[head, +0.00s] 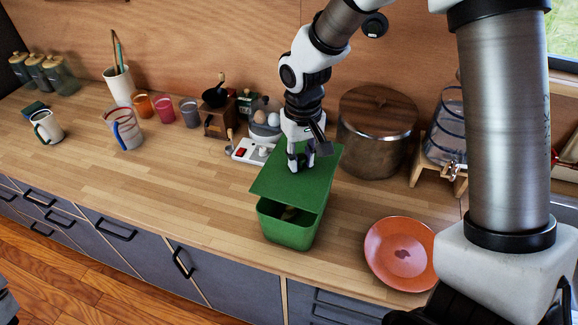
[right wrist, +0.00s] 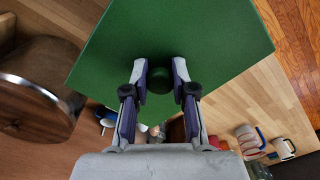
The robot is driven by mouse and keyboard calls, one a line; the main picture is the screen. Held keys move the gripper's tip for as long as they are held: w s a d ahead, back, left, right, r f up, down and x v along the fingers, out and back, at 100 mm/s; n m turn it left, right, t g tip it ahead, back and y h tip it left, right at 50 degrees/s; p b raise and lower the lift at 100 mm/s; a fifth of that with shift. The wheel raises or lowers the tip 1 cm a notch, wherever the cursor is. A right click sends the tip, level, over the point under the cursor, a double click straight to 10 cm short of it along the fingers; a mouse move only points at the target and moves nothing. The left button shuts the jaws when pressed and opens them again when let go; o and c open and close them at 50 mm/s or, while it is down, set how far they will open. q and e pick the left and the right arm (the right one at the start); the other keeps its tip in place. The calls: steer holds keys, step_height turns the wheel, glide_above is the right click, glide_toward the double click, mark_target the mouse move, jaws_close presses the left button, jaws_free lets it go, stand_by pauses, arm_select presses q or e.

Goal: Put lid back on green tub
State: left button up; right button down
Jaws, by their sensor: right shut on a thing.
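The green tub (head: 287,232) stands on the wooden counter near its front edge. Its front opening shows, with a small brownish thing inside that I cannot make out. The flat green lid (head: 290,190) is over the back part of the tub, shifted back from its front rim; I cannot tell whether it touches the rim. My right gripper (head: 301,164) is above the lid. My left gripper is not in view.
An orange plate (head: 388,262) lies right of the tub. A large wooden-lidded pot (head: 377,140) stands behind it. Counter left of the tub is clear.

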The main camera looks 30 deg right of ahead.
steer(key=shift+d+r, duration=0.1)
steer(key=shift+d, duration=0.1)
steer(key=shift+w+a+f, duration=0.15)
steer(key=shift+w+f, duration=0.1)
steer(key=shift+w, duration=0.3)
steer(key=shift+w+a+f, duration=0.1)
steer(key=shift+w+f, duration=0.1)
steer(key=shift+w, duration=0.35)
steer(key=shift+s+r, duration=0.1)
steer(key=shift+s, duration=0.05)
steer(key=shift+s+d+r+p, duration=0.1)
steer(key=shift+s+r+p, duration=0.1)
steer(key=shift+s+p, duration=0.1)
steer(key=shift+s+f+b, duration=0.3)
steer(key=shift+f+b, duration=0.35)
steer(key=shift+f, duration=0.25)
arm_select(q)
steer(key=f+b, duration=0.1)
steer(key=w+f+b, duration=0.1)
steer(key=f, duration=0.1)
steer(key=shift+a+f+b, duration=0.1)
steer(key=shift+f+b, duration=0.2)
steer(key=shift+b, duration=0.05)
arm_select(e)
steer(key=f, duration=0.5)
steer(key=shift+w, duration=0.3)
